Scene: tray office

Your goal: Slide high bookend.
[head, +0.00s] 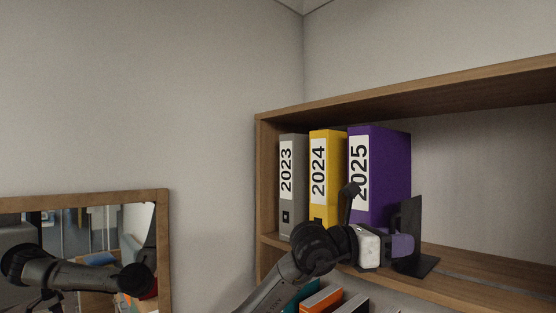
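The black bookend (413,232) stands upright on the high shelf, to the right of the purple 2025 binder (385,160). Its flat foot rests on the shelf board. My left gripper (402,247) is at the shelf's front, low beside the bookend's left side and in front of the purple binder's lower part. Its wrist hides part of the binders' bottoms. I cannot tell whether the gripper touches the bookend or whether its fingers are open. My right gripper is not in view.
A grey 2023 binder (292,170) and a yellow 2024 binder (325,170) stand left of the purple one. The shelf right of the bookend is clear. More binders (321,299) show below. A wood-framed mirror (163,235) hangs at left, with dark arm parts showing within its frame.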

